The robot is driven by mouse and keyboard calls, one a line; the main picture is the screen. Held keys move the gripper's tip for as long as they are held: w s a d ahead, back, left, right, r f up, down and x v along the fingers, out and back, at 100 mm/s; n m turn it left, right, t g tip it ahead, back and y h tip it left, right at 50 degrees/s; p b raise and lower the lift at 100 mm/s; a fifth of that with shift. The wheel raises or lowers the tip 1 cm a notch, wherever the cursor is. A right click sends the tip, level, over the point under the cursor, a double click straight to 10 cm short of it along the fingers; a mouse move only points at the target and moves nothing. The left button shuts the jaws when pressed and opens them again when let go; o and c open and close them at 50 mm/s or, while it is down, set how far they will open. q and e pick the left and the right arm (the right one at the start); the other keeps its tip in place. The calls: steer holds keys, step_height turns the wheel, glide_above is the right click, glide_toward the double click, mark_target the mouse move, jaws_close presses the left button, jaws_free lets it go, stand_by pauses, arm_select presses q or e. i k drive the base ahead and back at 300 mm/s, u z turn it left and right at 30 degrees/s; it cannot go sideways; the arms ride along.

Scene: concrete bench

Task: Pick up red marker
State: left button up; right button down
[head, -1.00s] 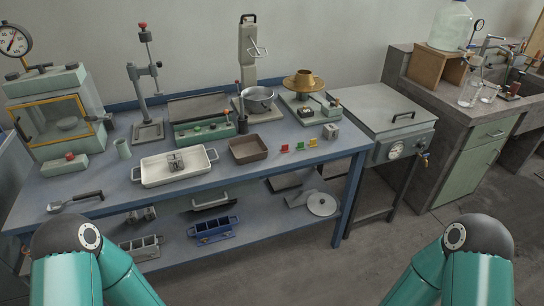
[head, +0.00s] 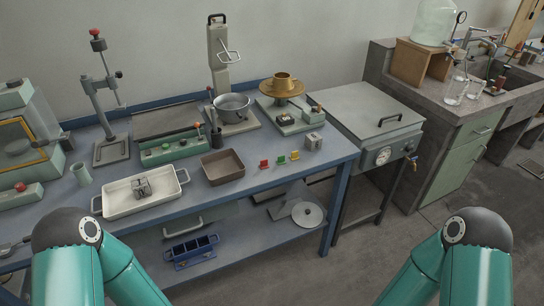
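The small red marker (head: 264,165) stands on the blue-grey bench (head: 240,187), right of the brown tray. It is at the left end of a short row with a green marker (head: 281,161) and a yellow marker (head: 295,155). Nothing covers it. Only the teal links of my two arms show, at the lower left and lower right. Both grippers are outside the view, so their state and their distance from the marker do not show.
A brown tray (head: 222,167) and a white tray (head: 118,205) holding a metal block lie left of the markers. A metal cube (head: 314,141) stands just right of them. A metal pan (head: 232,105) and a brass dish (head: 282,89) stand behind. Bare bench lies in front.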

mark_target(264, 163)
steer(key=z, duration=0.25)
steer(key=i, duration=0.65)
steer(key=u, duration=2.1)
steer(key=k, duration=1.2)
steer(key=z, duration=0.55)
steer(key=i, duration=0.85)
steer(key=u, duration=0.05)
